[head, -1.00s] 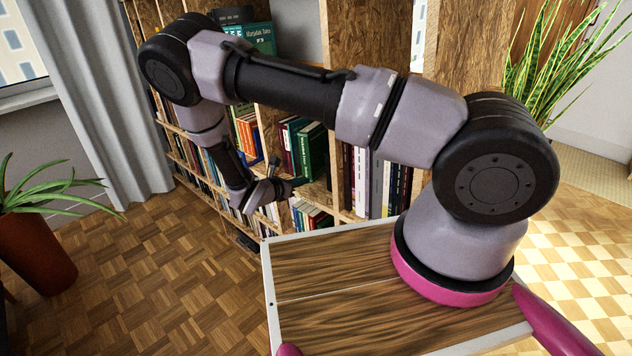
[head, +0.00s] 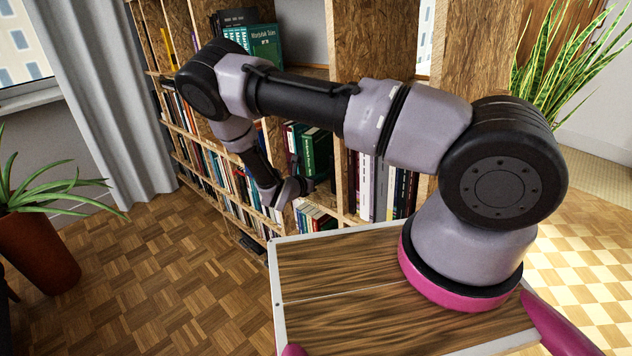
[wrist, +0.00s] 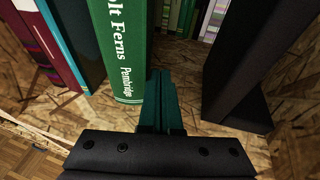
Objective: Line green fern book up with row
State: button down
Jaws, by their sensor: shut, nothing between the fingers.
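The green fern book (wrist: 128,50) stands upright in the wrist view, its spine facing me with white lettering. It also shows in the head view (head: 317,154), partly behind my arm. My gripper (wrist: 161,76) is shut and empty, its fingers just right of the spine's lower part; I cannot tell whether they touch it. The row to its left has a black book (wrist: 80,28), a thin blue book (wrist: 62,45) and maroon books (wrist: 45,42). The green spine's lower end looks near their front line; the exact offset is unclear.
A dark upright panel-like object (wrist: 250,65) stands right of my fingers, with a gap between it and the green book. The wooden shelf edge (wrist: 30,130) runs below the row. More books (wrist: 185,15) show farther back. In the head view, a potted plant (head: 35,235) stands left.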

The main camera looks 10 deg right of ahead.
jog(key=shift+w+a, duration=0.15)
jog(key=shift+w, duration=0.15)
dwell(0.4)
jog(key=shift+w+a+f, duration=0.2)
jog(key=shift+w+a, duration=0.6)
jog(key=shift+a, duration=0.05)
jog(key=shift+s+d, duration=0.25)
jog(key=shift+s, duration=0.1)
jog(key=s+a, duration=0.6)
jog(key=s, duration=0.1)
jog(key=shift+a+r, duration=0.2)
jog(key=shift+a, duration=0.15)
jog(key=shift+s+a, duration=0.1)
jog(key=shift+s, duration=0.05)
